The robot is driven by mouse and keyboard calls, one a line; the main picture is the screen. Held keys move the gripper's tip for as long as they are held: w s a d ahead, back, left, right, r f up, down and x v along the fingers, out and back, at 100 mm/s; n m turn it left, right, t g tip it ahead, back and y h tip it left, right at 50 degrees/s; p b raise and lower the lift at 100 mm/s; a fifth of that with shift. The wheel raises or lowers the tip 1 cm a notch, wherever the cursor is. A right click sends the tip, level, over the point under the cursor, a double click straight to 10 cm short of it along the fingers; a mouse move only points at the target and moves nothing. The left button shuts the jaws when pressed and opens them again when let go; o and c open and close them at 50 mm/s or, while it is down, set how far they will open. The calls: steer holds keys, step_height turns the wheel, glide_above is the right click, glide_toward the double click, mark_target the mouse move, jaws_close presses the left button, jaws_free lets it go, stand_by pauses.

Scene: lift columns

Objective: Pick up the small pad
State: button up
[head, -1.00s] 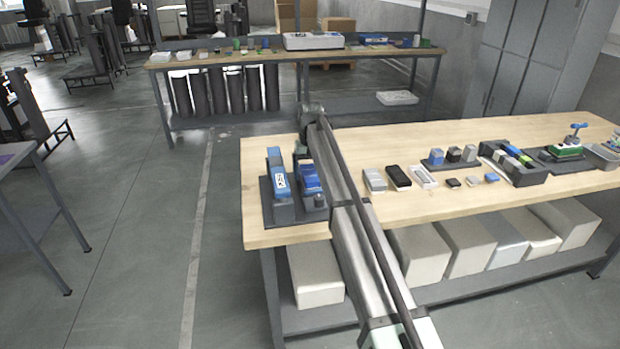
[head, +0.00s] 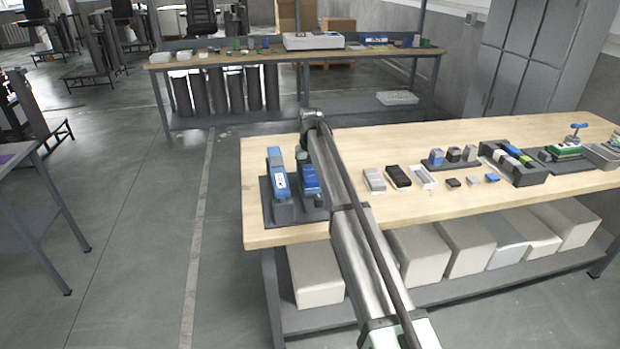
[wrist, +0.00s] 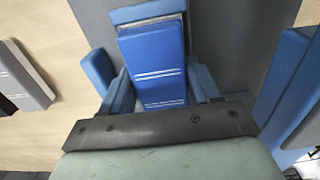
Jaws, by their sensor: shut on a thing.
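A blue block with white stripes (wrist: 158,72), which I take for the small pad, is between the jaws of my gripper (wrist: 156,84) in the wrist view. Blue finger parts lie along both its sides, and my gripper is shut on it. In the head view this blue block (head: 309,181) is at the dark holder (head: 284,214) on the left end of the table, beside my arm. The fingertips are hard to make out there. I cannot tell whether the block is clear of the holder.
A second blue block with a white label (head: 279,179) stands close on the left; its blue side is at the right of the wrist view (wrist: 287,85). A grey block (head: 375,180), a black block (head: 398,176) and several small pieces lie to the right. The table's front left is bare.

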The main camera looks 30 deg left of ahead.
mark_target(311, 173)
steer(key=shift+c, duration=0.7)
steer(key=shift+r, duration=8.5)
steer(key=shift+c, duration=0.6)
